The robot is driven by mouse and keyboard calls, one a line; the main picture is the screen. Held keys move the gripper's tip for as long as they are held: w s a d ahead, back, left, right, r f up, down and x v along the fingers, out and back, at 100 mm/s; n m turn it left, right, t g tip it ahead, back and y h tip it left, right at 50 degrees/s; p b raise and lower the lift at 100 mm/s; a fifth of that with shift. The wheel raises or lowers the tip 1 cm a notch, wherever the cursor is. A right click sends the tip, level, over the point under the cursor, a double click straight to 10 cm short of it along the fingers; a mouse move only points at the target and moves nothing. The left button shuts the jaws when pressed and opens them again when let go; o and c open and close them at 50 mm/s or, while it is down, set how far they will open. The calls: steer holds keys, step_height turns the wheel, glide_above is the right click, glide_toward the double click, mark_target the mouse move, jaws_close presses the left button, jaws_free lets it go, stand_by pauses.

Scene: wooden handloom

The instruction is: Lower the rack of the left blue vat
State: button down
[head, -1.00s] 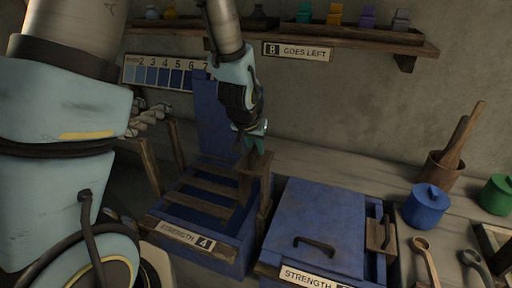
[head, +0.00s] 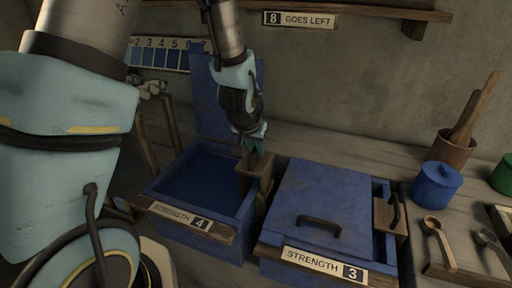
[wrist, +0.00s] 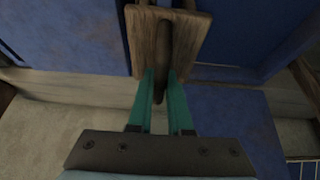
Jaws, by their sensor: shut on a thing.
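The left blue vat (head: 238,240) carries a "STRENGTH 4" label (head: 182,216), and its blue lid (head: 228,110) stands open behind it. Inside is a dark blue surface (head: 200,185); no rack slats show above it. My gripper (head: 253,146), with teal fingers, is at the vat's right side, shut on the wooden rack handle (head: 252,169). The wrist view shows the fingers (wrist: 160,85) on either side of the handle's narrow bar, below a wider wooden block (wrist: 190,40). Part of the handle is hidden by the fingers.
The right blue vat (head: 320,205), labelled "STRENGTH 3", is closed and has its own wooden handle piece (head: 388,216). A blue pot (head: 436,188), a spoon (head: 440,240) and a wooden utensil holder (head: 450,150) stand right. A shelf (head: 390,12) runs along the wall above.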

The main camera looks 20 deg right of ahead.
steer(key=shift+f+b, duration=3.05)
steer(key=shift+f, duration=1.25)
jaws_free()
steer(key=shift+r, duration=0.1)
step_height(320, 180, up, 7)
steer(key=p, duration=0.5)
steer(key=shift+r+p, duration=0.1)
steer(key=shift+p, duration=0.25)
